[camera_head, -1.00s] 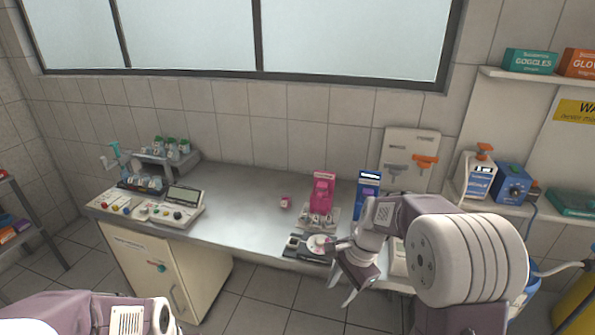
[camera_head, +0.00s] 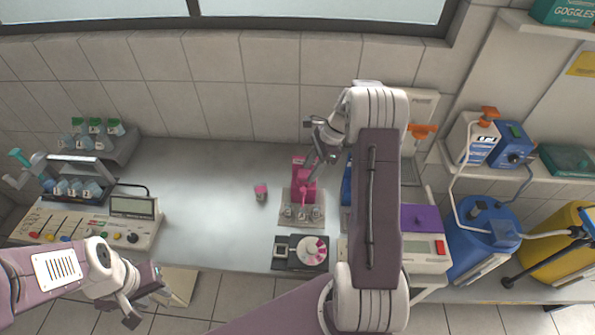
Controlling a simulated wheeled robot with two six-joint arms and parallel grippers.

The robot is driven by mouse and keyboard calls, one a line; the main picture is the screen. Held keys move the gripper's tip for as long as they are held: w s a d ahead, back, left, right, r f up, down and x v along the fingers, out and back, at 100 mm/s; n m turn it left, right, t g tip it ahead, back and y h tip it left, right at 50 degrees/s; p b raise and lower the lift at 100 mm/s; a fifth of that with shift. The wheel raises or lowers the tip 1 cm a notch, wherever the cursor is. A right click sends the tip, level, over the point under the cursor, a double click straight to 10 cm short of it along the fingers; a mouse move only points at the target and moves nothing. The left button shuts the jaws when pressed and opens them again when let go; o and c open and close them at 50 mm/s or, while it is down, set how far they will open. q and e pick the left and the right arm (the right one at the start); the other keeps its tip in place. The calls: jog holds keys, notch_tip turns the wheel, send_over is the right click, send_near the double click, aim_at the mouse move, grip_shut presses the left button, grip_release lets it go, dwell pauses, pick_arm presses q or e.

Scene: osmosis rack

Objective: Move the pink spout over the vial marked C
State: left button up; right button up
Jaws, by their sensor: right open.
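The pink dispenser with its spout (camera_head: 304,190) stands toward the back of the table. Small vials (camera_head: 302,213) sit on a light base right in front of it; their letters are too small to read, so I cannot tell which is C or which one the spout is over. My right gripper (camera_head: 322,155) is open, pointing down at the upper back part of the pink dispenser and partly overlapping it; I cannot tell whether they touch. My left gripper (camera_head: 145,300) is open and empty at the lower left, in front of the table.
A black unit with a pink-and-white dial (camera_head: 313,250) lies in front of the vials. A small pink-topped jar (camera_head: 261,192) stands to the left. A blue unit (camera_head: 346,185) is mostly hidden behind my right arm. A control panel (camera_head: 130,232) stands at left. The middle-left tabletop is clear.

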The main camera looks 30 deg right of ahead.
jog(key=s+r, duration=0.2)
jog(key=p, duration=0.2)
send_over(303, 188)
jog(key=d, duration=0.2)
notch_tip(303, 188, down, 5)
jog(key=f, duration=0.1)
jog(key=a+f, duration=0.1)
jog(key=f, duration=0.1)
jog(key=shift+s+a+f+p, duration=0.25)
jog(key=shift+s+p, duration=0.1)
jog(key=shift+s, duration=0.05)
jog(key=shift+a+f, duration=0.1)
jog(key=shift+f, duration=0.3)
pick_arm(q)
jog(key=r, duration=0.1)
jog(key=s+r, duration=0.1)
jog(key=r, duration=0.1)
jog(key=shift+r, duration=0.25)
pick_arm(e)
jog(key=shift+w+f, duration=0.1)
jog(key=shift+w, duration=0.1)
grip_shut()
